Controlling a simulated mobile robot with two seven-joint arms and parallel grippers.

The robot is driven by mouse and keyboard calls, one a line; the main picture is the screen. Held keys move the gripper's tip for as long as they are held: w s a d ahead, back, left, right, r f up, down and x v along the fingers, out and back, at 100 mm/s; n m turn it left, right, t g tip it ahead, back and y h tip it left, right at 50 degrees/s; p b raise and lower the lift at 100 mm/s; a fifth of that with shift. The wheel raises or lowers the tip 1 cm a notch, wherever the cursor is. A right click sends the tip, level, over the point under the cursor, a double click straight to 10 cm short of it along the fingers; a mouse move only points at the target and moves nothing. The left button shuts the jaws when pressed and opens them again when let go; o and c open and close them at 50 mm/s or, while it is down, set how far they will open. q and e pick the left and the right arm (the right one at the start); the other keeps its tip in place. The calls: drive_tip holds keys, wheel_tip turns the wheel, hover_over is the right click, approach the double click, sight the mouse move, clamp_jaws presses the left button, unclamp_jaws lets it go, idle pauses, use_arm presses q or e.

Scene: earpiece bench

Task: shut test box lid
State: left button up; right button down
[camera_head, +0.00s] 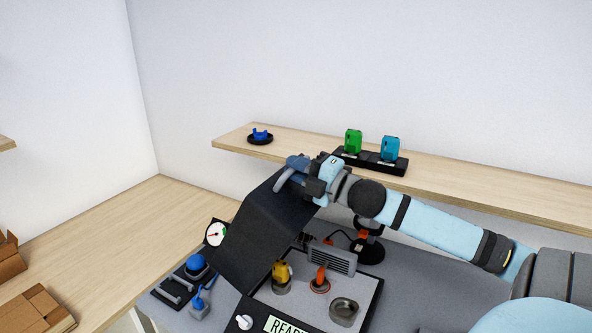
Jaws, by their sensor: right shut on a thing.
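The test box lid (248,232) is a dark panel tilted up over the left part of the test box (372,300), so the lid is open. The box's light inner deck shows to the right of and below the lid. My right gripper (293,176) is at the lid's upper edge, shut on what looks like its curved grey-blue handle. The exact contact between jaws and handle is small and partly hidden by the gripper. My left gripper is not in view.
On the deck are a yellow piece (281,271), an orange piece (320,277), a grey vented block (333,258) and a metal cup (343,310). A gauge (216,234) and blue-knobbed fixture (196,265) stand left. A shelf (450,187) runs behind my right arm.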

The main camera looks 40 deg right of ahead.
idle(0.3)
drive_tip(key=c, duration=1.1)
unclamp_jaws()
drive_tip(key=shift+c, duration=0.2)
drive_tip(key=shift+s+d+f, duration=0.1)
drive_tip(key=shift+s+f, duration=0.05)
drive_tip(key=shift+s, duration=0.25)
drive_tip(key=v, duration=1.3)
drive_tip(key=shift+b, duration=0.45)
